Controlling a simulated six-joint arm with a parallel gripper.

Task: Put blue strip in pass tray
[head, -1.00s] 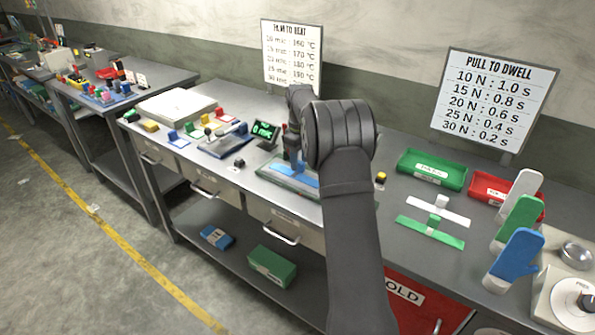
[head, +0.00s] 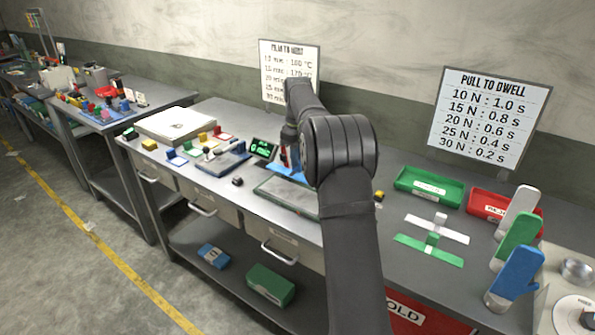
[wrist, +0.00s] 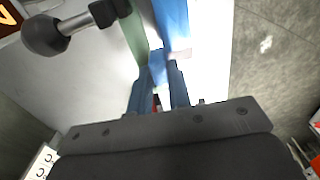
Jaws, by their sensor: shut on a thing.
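The blue strip (head: 283,160) shows in part behind my arm in the head view. It also shows at the top of the wrist view (wrist: 173,22), running up from the fingertips. My gripper (wrist: 160,68) is shut on the strip's blue part; in the head view its end (head: 289,152) is above and behind the grey-green pad (head: 283,190), and my arm hides part of it. The green tray (head: 428,187) with a white label stands at the right back of the bench; its wording is too small to read surely.
A red tray (head: 497,207) stands right of the green one. White (head: 437,228) and green (head: 429,250) strips lie in front. Upright white, green and blue hand shapes (head: 516,270) stand at the right. A small display (head: 263,150) and signboard (head: 289,75) are near my gripper.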

